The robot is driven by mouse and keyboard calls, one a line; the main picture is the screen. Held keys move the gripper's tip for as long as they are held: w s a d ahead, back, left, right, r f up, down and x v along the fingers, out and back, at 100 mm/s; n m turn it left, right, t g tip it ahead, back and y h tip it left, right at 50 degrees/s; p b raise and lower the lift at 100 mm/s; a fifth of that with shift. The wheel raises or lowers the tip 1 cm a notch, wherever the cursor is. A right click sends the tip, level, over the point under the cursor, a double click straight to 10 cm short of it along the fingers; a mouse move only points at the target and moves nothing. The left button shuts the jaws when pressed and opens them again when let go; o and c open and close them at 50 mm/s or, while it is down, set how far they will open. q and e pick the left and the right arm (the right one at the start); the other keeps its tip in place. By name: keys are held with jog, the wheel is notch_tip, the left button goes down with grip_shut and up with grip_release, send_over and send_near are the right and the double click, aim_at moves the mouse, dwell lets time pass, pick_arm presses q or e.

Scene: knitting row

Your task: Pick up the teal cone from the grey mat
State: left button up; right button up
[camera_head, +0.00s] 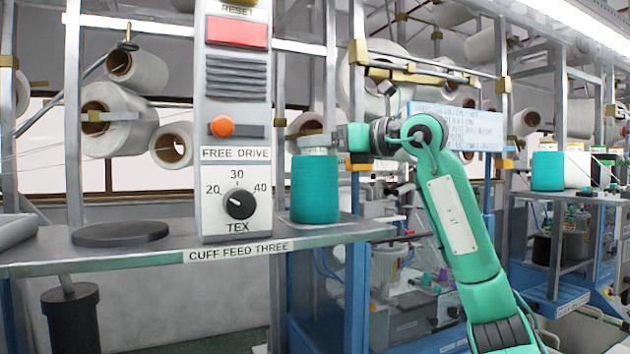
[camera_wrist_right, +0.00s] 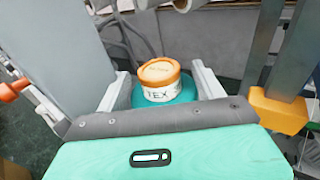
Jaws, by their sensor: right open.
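The teal cone (camera_head: 314,188) stands upright on the shelf, just right of the control panel, in the head view. My right gripper (camera_head: 318,143) reaches in from the right at the cone's top. In the right wrist view the cone (camera_wrist_right: 178,92) shows from above, with an orange-rimmed top marked TEX. The open fingers of my right gripper (camera_wrist_right: 158,82) stand on either side of it; I cannot tell whether they touch it. I cannot clearly make out a grey mat under the cone. My left gripper is not in view.
The control panel (camera_head: 237,120) with a dial rises close left of the cone. A dark round disc (camera_head: 120,234) lies on the shelf (camera_head: 200,255) further left. A metal post (camera_head: 357,100) stands close right. Another teal cone (camera_head: 547,171) stands far right.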

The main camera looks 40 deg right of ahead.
jog(key=shift+x, duration=1.2)
jog(key=shift+s, duration=0.2)
jog(key=shift+c, duration=1.3)
jog(key=c, duration=1.1)
grip_shut()
jog(key=shift+r, duration=0.15)
